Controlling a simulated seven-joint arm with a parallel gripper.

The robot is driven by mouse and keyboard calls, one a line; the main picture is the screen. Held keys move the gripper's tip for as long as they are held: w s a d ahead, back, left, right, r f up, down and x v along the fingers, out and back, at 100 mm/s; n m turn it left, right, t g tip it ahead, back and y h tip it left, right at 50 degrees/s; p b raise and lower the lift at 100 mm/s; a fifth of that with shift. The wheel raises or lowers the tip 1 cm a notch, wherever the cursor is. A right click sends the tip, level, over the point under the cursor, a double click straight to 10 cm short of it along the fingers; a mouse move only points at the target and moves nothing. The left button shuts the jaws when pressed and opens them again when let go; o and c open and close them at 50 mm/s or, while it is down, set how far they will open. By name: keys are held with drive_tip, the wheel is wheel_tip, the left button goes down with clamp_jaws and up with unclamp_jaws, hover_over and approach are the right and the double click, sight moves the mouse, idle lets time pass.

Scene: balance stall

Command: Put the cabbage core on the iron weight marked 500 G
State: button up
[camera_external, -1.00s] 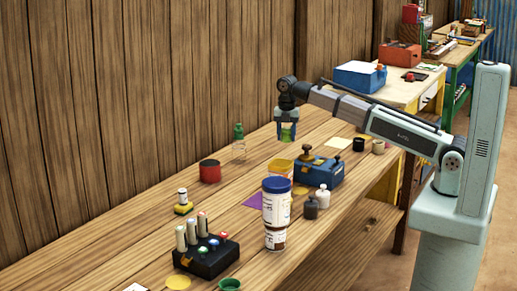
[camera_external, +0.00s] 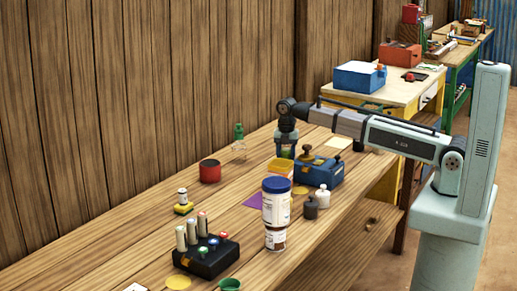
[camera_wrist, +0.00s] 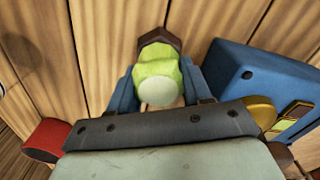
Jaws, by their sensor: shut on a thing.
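My gripper (camera_external: 287,145) is shut on the pale green cabbage core (camera_wrist: 158,75), with one blue finger on each side of it in the wrist view (camera_wrist: 160,88). The core (camera_external: 287,153) shows between the fingers in the external view, low over the table behind the orange-yellow tub. A dark brown, angular block (camera_wrist: 163,37), probably the iron weight, shows just past the core's far end in the wrist view. The core covers part of it, and no marking is readable. I cannot tell whether core and block touch. The block is not distinguishable in the external view.
A blue box (camera_external: 318,172) with dark knobs stands close right of my gripper, also in the wrist view (camera_wrist: 245,85). The orange-yellow tub (camera_external: 279,167) is in front. A red tin (camera_external: 210,172) and a clear green-capped bottle (camera_external: 238,146) stand left. A white-and-blue jar (camera_external: 276,208) is nearer.

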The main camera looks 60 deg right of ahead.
sight(286, 150)
drive_tip(key=shift+f, duration=0.15)
drive_tip(key=o, duration=1)
drive_tip(key=shift+o, duration=0.2)
wheel_tip(286, 150, up, 12)
drive_tip(key=shift+r, duration=0.2)
